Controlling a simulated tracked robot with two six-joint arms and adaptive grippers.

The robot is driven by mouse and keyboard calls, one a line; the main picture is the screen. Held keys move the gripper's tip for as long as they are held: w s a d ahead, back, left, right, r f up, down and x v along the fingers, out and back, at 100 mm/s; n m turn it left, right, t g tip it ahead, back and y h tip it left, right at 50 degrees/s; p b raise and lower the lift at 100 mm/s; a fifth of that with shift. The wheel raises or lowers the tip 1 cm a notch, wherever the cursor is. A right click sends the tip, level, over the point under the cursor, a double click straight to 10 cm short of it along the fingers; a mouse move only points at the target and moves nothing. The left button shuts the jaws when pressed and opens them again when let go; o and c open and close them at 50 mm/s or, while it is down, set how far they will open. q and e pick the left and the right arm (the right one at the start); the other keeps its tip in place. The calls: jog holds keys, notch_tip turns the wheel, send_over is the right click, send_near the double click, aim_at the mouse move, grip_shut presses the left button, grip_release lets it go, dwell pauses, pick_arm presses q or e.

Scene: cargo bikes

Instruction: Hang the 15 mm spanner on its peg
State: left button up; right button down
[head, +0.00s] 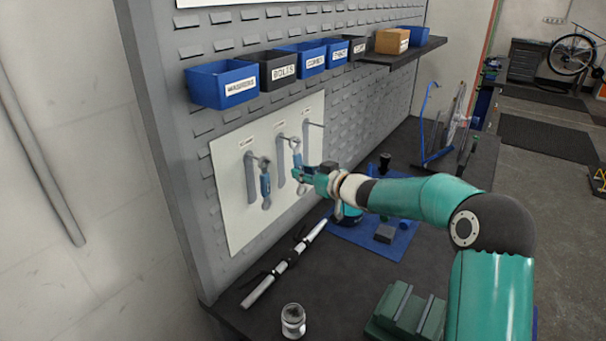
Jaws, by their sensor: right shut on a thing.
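A white tool board (232,221) on the grey wall panel carries three pegs, each with a grey spanner outline and a small label too small to read. My right gripper (306,172) is shut on a second spanner (296,151), held upright in front of the middle outline. Its upper end is at the tip of the middle peg (283,137); I cannot tell whether its ring is around the peg. The right peg (314,124) is bare. My left gripper is out of view.
Labelled bins (222,83) and a shelf with a cardboard box (392,41) sit above the board. On the dark bench are a glass jar (293,321), a black-and-white rod-like tool (283,265), a blue mat (401,244) and a green block (407,313).

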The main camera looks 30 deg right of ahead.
jog(key=c, duration=0.9)
grip_release()
jog(key=v, duration=1.2)
